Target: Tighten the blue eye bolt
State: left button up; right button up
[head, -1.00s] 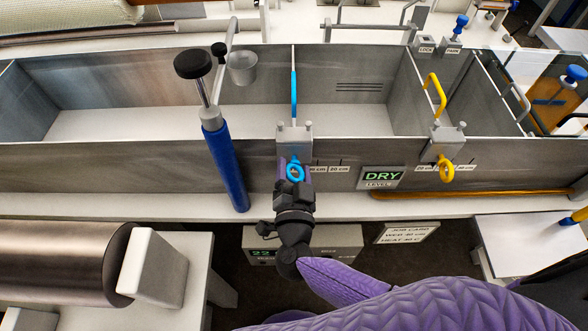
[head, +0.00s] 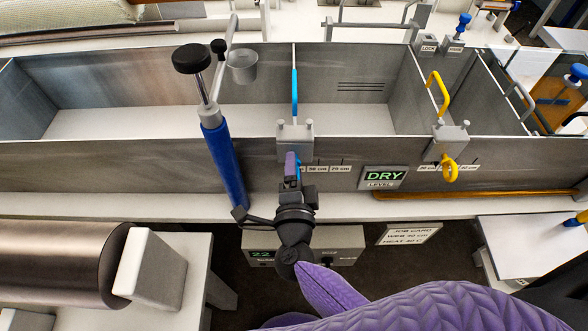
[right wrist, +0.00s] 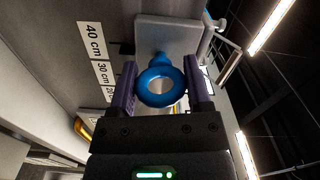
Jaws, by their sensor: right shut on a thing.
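The blue eye bolt is mostly hidden behind my right gripper in the head view, with only a sliver of blue (head: 299,169) showing. It sits on the front of a grey clamp block (head: 295,140) on the bath's front wall. In the right wrist view its ring (right wrist: 143,86) stands between the two purple fingers, its hole facing the camera. My right gripper (right wrist: 161,88) is shut on the ring, one finger at each side. In the head view this gripper (head: 292,170) points up at the clamp. My left gripper is not in view.
A blue-handled tool (head: 223,165) with a black knob leans on the wall just left of the gripper. A yellow eye bolt (head: 449,168) hangs on another clamp to the right. A DRY level display (head: 383,178) lies between. The bath floor (head: 150,122) is clear.

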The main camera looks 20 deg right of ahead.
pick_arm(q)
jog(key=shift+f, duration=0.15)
pick_arm(e)
jog(key=shift+m, duration=0.6)
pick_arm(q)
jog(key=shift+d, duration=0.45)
pick_arm(e)
jog(key=shift+m, duration=0.3)
